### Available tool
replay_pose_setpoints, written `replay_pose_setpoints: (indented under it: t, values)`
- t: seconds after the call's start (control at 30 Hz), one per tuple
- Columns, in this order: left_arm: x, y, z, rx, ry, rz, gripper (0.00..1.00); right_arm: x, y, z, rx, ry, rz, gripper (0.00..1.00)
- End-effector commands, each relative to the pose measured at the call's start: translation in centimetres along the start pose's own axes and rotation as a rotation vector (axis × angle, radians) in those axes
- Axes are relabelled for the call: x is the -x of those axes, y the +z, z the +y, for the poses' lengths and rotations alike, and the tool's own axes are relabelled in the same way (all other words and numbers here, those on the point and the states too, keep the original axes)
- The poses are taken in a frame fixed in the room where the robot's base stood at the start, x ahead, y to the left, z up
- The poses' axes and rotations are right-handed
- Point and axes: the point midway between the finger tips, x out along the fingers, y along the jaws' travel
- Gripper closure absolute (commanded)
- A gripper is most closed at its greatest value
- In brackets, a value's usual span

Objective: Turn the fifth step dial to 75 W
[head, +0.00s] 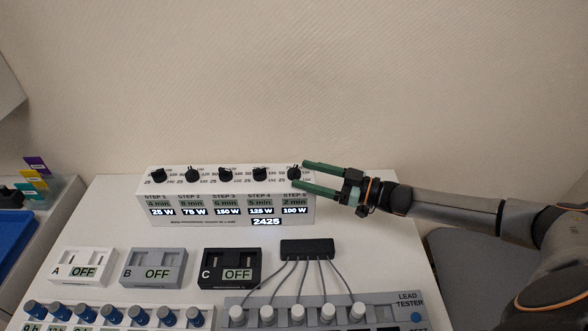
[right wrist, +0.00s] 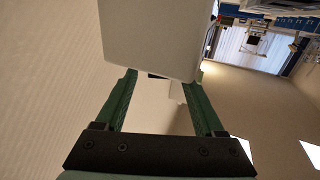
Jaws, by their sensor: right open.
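The white step box (head: 231,210) stands at the back of the table with a row of black dials on its sloped top. The fifth step dial (head: 294,173) is at the right end, and the display below it reads 100 W. The other displays read 25 W, 75 W, 150 W and 125 W. My right gripper (head: 304,174) is open, its green fingers on the far and near sides of the fifth dial. I cannot tell whether they touch it. In the right wrist view the open fingers (right wrist: 160,75) flank the box's white end (right wrist: 150,35). My left gripper is not in view.
In front of the box sit the modules A (head: 82,267), B (head: 154,268) and C (head: 230,268), all showing OFF. A black block (head: 307,248) with grey leads joins the lead tester (head: 395,317). Blue-capped knobs (head: 111,315) line the front left.

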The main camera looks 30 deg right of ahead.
Motion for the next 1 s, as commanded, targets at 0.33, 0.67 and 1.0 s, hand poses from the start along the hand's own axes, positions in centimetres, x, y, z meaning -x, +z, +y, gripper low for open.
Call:
replay_pose_setpoints:
  t: [0.33,0.67,1.0]
  values:
    - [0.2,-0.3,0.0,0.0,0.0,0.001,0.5,-3.7,0.0,0.0,0.0,0.0,0.0,0.29]
    - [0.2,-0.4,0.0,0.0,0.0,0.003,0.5,-3.8,0.0,0.0,0.001,-0.001,-0.001,0.34]
    - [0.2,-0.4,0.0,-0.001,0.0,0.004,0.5,-3.8,0.0,0.0,0.001,-0.001,-0.001,0.72]
